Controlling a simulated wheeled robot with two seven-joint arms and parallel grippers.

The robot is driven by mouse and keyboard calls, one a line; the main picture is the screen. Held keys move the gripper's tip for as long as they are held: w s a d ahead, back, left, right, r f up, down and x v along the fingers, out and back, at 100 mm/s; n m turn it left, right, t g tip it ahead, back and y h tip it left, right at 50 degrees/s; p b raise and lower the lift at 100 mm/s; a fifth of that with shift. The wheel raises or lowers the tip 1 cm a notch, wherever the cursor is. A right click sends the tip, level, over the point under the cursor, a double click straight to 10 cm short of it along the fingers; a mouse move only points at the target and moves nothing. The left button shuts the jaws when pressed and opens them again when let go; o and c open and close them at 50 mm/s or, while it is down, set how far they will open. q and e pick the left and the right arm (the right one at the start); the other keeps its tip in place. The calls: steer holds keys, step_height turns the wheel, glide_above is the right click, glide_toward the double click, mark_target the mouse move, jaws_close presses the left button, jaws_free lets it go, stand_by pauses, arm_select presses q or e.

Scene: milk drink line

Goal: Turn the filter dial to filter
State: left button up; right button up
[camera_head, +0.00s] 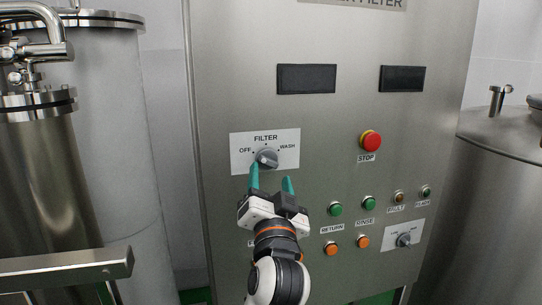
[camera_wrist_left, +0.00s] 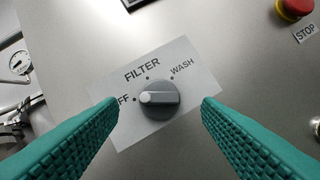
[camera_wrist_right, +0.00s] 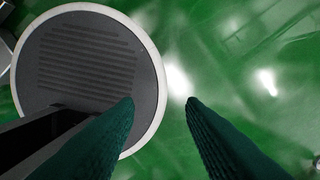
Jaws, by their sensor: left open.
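The filter dial (camera_head: 267,157) is a grey knob on a white label plate (camera_head: 291,137) marked OFF, FILTER and WASH, on a steel panel. In the left wrist view the dial (camera_wrist_left: 158,98) shows a pale pointer turned left toward the dot beside OFF. My left gripper (camera_head: 271,183) is open, its green fingers pointing at the panel just below the dial in the head view. In the left wrist view the fingers (camera_wrist_left: 160,108) stand apart on either side of the dial, with no visible contact. My right gripper (camera_wrist_right: 160,101) is open and empty, away from the panel.
A red STOP button (camera_head: 371,141) is right of the dial. Green RETURN (camera_head: 335,209) and RINSE (camera_head: 369,202) buttons, orange buttons and a smaller knob (camera_head: 404,240) sit lower. Steel tanks flank the panel. Green floor (camera_wrist_right: 230,60) lies below my right gripper.

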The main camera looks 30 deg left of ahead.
mark_target(269, 164)
arm_select(q)
steer(key=p+x, duration=0.1)
steer(key=x, duration=0.2)
steer(key=shift+w+a+r, duration=0.2)
steer(key=shift+w+a, duration=0.05)
steer(key=shift+w, duration=0.05)
steer(key=shift+w+a, duration=0.2)
steer(key=shift+w, duration=0.05)
arm_select(e)
steer(key=shift+w+d+r, duration=0.15)
steer(key=shift+d+r, duration=0.1)
steer(key=shift+r, duration=0.25)
steer(key=shift+w+d+r, duration=0.1)
steer(key=shift+d+r, duration=0.1)
steer(key=shift+r, duration=0.25)
arm_select(q)
steer(key=shift+c, duration=0.2)
arm_select(e)
steer(key=shift+d, duration=0.1)
